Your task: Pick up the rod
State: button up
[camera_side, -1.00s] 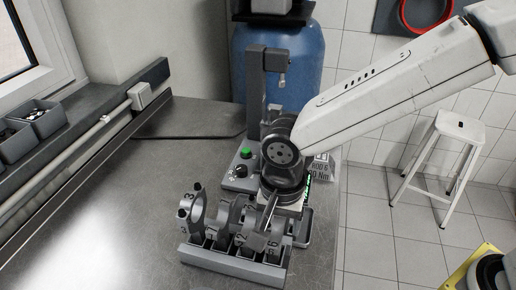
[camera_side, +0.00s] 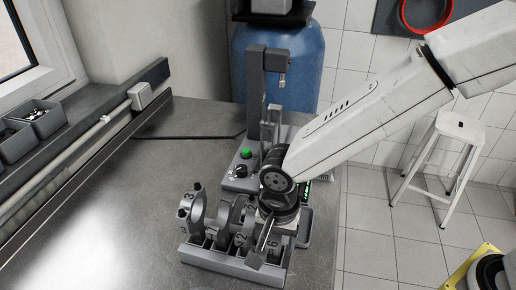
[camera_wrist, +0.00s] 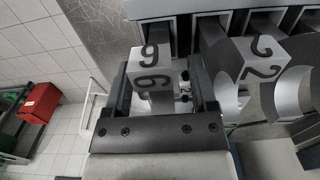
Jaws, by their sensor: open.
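Several grey numbered rods stand in a slotted rack (camera_side: 228,262) on the bench. The rod marked 6 (camera_side: 273,246) is at the rack's right end, partly hidden by my gripper. My gripper (camera_side: 261,248) is low over this end of the rack. In the wrist view, my gripper (camera_wrist: 160,75) is open, with one finger on each side of the rod marked 6 (camera_wrist: 150,62). I cannot tell whether either finger touches it. The rod marked 2 (camera_wrist: 262,58) is close beside the right finger. A rod marked 3 (camera_side: 195,206) is at the left end.
A grey press-like fixture (camera_side: 256,95) with a green button stands behind the rack. A blue drum (camera_side: 300,70) is beyond it. Small bins (camera_side: 35,122) line the window ledge. The bench (camera_side: 110,215) left of the rack is clear. A white stool (camera_side: 455,135) stands on the floor.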

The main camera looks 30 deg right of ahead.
grip_shut()
jog(key=shift+r, duration=0.2)
dwell(0.3)
jog(key=shift+r, duration=4.85)
